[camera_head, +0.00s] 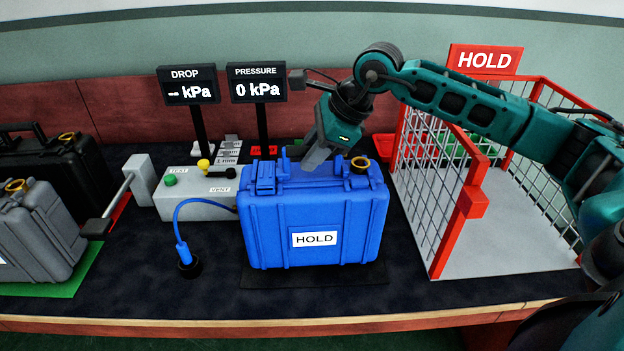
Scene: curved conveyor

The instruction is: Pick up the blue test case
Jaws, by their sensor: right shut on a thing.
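The blue test case (267,228) stands upright on a dark mat (262,275) at the middle of the table, with a white HOLD label on its front. My right gripper (312,164) is at the top of the case, its fingers pointing down at the handle area. It is shut on the case at its top; the exact grip is partly hidden by the fingers and the latches. A brass-coloured ring fitting (360,164) sits on the case's top right. My left gripper is not in view.
A red-framed cage (462,203) with a HOLD sign (486,60) stands right of the case. A grey test box (195,196) with a blue hose (178,222) stands at left, before two kPa displays (258,84). Grey (38,232) and black (70,165) cases stand far left.

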